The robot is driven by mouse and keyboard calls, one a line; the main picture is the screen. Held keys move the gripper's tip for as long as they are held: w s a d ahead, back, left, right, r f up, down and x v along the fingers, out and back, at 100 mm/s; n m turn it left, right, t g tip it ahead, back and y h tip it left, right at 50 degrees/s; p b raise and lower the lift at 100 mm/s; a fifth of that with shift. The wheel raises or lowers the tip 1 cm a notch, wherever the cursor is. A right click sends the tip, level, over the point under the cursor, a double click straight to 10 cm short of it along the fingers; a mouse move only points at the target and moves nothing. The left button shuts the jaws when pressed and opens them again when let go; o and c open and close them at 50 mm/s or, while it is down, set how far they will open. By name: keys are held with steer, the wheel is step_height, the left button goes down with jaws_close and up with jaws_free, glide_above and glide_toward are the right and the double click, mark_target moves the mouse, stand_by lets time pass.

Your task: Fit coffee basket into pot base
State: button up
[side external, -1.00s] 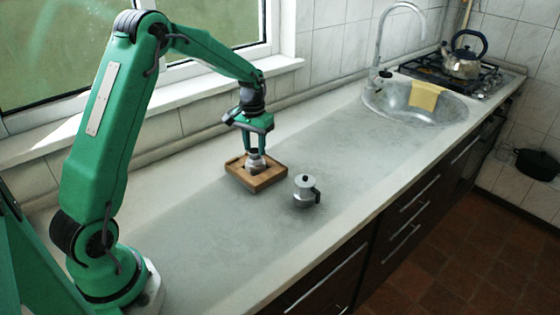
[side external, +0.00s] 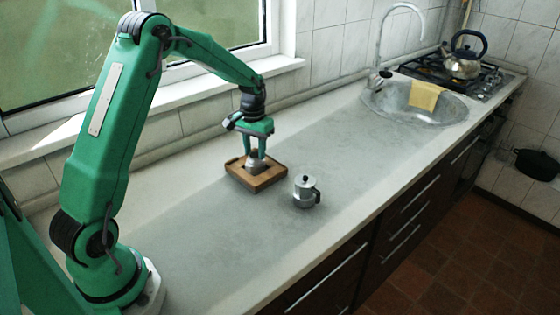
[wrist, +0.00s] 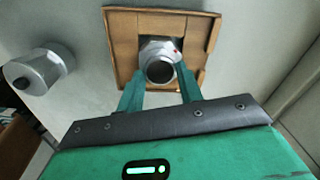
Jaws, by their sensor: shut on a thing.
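The pot base (wrist: 155,46) is a faceted grey metal vessel with a small red spot. It stands inside a square wooden tray (wrist: 122,50), and it also shows in the side view (side external: 253,168). The coffee basket (wrist: 160,72) is a small round metal cup with a dark inside. My gripper (wrist: 161,76) is shut on it, one green finger on each side. In the side view my gripper (side external: 255,153) points down right over the base. The basket overlaps the base's mouth in the wrist view; I cannot tell how deep it sits.
A grey pot top (side external: 304,188) with a dark handle stands on the counter right of the tray (side external: 272,181). The sink (side external: 440,112) with a yellow cloth (side external: 425,95) and a kettle (side external: 463,64) on the stove lie farther back. The counter around the tray is mostly clear.

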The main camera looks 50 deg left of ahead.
steer(key=o, duration=0.9)
steer(key=shift+o, duration=0.2)
step_height(320, 180, up, 8)
